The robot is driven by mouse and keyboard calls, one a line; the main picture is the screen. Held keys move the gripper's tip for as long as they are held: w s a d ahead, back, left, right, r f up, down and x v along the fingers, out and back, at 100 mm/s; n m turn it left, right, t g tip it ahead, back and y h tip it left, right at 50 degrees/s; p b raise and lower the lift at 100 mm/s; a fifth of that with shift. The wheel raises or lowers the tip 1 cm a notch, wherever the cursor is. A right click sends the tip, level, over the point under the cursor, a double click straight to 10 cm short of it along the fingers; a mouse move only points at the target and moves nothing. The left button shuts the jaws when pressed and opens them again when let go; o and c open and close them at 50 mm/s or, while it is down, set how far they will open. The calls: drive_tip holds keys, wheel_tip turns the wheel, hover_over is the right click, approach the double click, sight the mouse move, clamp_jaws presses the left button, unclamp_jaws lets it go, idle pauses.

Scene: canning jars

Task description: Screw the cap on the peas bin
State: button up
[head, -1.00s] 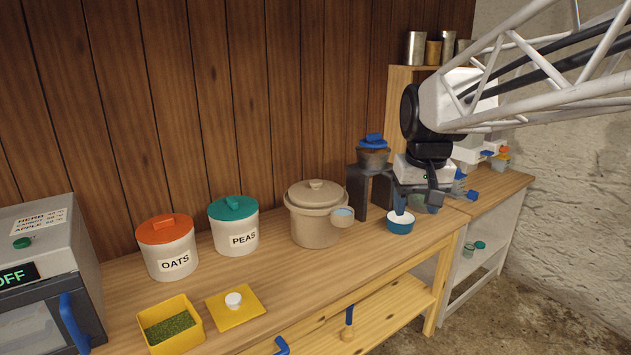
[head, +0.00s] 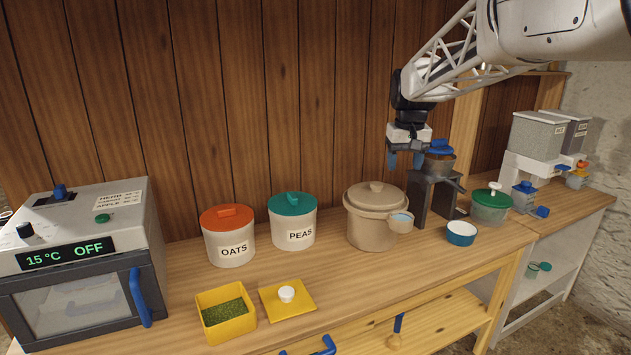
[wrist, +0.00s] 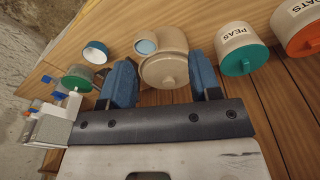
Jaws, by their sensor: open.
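The peas bin (head: 294,229) is a white canister with a PEAS label, standing on the wooden counter between the oats bin and the beige pot. Its teal cap (head: 292,204) sits on top of it; I cannot tell how tightly it is seated. In the wrist view the peas bin (wrist: 236,41) and its teal cap (wrist: 245,60) are at upper right, apart from my fingers. My gripper (head: 404,159) is open and empty, with blue fingers, up above the counter near the pot and the dark stand. Its two fingers (wrist: 161,82) show spread in the wrist view.
The oats bin (head: 229,245) with orange lid stands left of the peas bin. A beige pot (head: 371,230) stands right of it. A yellow box (head: 226,327) of green bits and its yellow lid (head: 302,305) lie in front. An oven (head: 75,308) is at left.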

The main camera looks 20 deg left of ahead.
drive_tip(key=w+a+f+n, duration=0.1)
drive_tip(key=w+a+f, duration=0.1)
drive_tip(key=w+a, duration=0.45)
drive_tip(key=n+g, duration=0.1)
drive_tip(key=n, duration=0.2)
hover_over(291, 198)
drive_tip(key=d, duration=0.1)
drive_tip(key=f, duration=1.6)
drive_tip(key=shift+w+d+f, duration=0.1)
drive_tip(key=shift+w+f, duration=0.15)
drive_tip(key=shift+f, duration=0.05)
drive_tip(key=shift+f, duration=0.1)
drive_tip(key=shift+f, duration=3.8)
clamp_jaws()
drive_tip(key=shift+s+a+m, duration=0.2)
drive_tip(key=shift+a+m, duration=0.05)
drive_tip(key=shift+m, duration=0.9)
drive_tip(key=shift+s+a+m, duration=0.15)
drive_tip(key=shift+a+m, duration=0.05)
drive_tip(key=shift+m, duration=0.95)
